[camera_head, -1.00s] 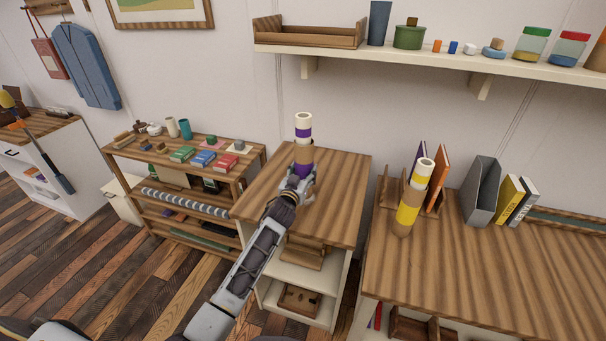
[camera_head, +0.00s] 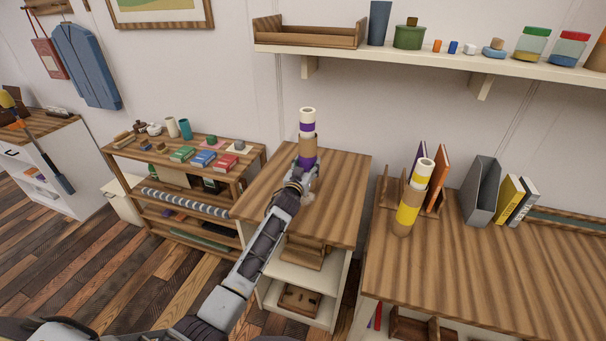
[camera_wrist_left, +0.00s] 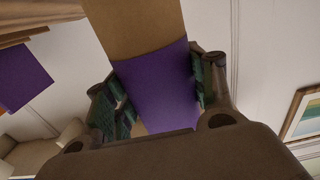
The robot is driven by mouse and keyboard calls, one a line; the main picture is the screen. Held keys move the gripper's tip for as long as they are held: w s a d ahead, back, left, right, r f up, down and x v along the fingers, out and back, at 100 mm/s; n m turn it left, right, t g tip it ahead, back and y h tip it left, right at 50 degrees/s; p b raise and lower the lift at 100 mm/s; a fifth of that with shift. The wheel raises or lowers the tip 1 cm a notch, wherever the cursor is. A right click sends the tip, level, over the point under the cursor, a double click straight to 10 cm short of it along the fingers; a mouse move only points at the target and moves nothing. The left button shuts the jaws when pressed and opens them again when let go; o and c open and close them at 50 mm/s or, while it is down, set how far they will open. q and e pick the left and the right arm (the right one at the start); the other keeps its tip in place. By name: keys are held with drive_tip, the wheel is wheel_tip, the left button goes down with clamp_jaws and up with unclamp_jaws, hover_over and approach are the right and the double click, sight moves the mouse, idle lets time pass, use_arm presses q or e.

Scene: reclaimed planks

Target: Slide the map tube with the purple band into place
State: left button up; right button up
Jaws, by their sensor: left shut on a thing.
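The map tube (camera_head: 307,145) is brown cardboard with a purple band low on it. A white end with another purple band (camera_head: 307,127) rises from its top. It stands about upright over the left wooden-topped cabinet (camera_head: 345,175). My left gripper (camera_head: 304,172) is shut on the tube at the lower purple band. In the left wrist view the purple band (camera_wrist_left: 158,88) sits between both fingers, with brown cardboard (camera_wrist_left: 135,28) beyond it. The tube's lower end is hidden behind the gripper, so I cannot tell whether it touches the cabinet top. My right gripper is not in view.
A similar tube with yellow bands (camera_head: 409,208) stands on the right desk (camera_head: 460,265), beside upright folders (camera_head: 438,180) and a grey file holder (camera_head: 481,190). A wall shelf (camera_head: 430,58) holds jars above. The cabinet top around the gripper is mostly clear.

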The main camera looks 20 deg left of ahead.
use_arm(q)
drive_tip(key=w, duration=0.6)
drive_tip(key=shift+d, duration=0.15)
idle(0.8)
drive_tip(key=o, duration=1.4)
drive_tip(key=shift+o, duration=0.2)
drive_tip(key=shift+s, duration=0.1)
drive_tip(key=shift+s+p, duration=2.65)
drive_tip(key=shift+s, duration=0.75)
